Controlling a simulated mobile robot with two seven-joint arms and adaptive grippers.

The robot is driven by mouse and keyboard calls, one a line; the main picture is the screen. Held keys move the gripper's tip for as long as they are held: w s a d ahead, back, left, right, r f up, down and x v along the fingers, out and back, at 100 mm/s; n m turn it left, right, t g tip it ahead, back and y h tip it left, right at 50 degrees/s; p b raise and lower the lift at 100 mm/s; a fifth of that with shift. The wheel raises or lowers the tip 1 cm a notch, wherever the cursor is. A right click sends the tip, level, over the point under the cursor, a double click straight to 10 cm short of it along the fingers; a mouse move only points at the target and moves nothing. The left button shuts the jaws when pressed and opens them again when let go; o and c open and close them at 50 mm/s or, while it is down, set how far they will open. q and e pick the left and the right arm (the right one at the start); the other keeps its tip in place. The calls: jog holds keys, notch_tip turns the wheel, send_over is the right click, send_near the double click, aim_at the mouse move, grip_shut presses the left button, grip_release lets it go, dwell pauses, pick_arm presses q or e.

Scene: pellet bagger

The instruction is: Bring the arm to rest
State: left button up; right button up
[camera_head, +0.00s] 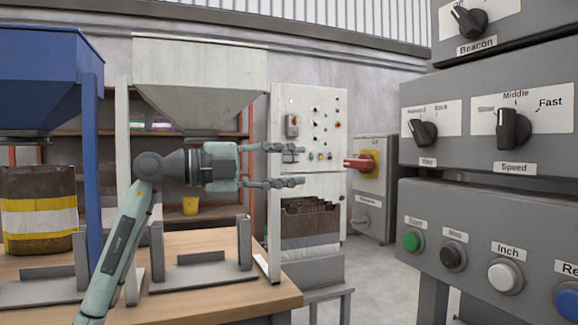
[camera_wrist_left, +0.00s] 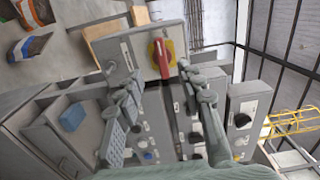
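My left arm (camera_head: 117,245) rises from the bottom left of the head view and bends at the elbow. Its forearm points right, level, in front of the pale hopper. My left gripper (camera_head: 300,166) is open and empty, its two fingers apart one above the other, pointing right. Beyond the fingertips is a red rotary handle (camera_head: 360,162) on a yellow plate; I see no contact. In the left wrist view the open fingers (camera_wrist_left: 160,82) frame the handle (camera_wrist_left: 162,58) with nothing between them. My right gripper is not in view.
A grey control console (camera_head: 490,225) with knobs and buttons fills the right. A blue hopper (camera_head: 45,85) and a pale hopper (camera_head: 200,80) stand at left over a wooden table (camera_head: 215,302). A bin (camera_head: 312,262) of folded bags stands beyond the gripper. Floor shows between bin and console.

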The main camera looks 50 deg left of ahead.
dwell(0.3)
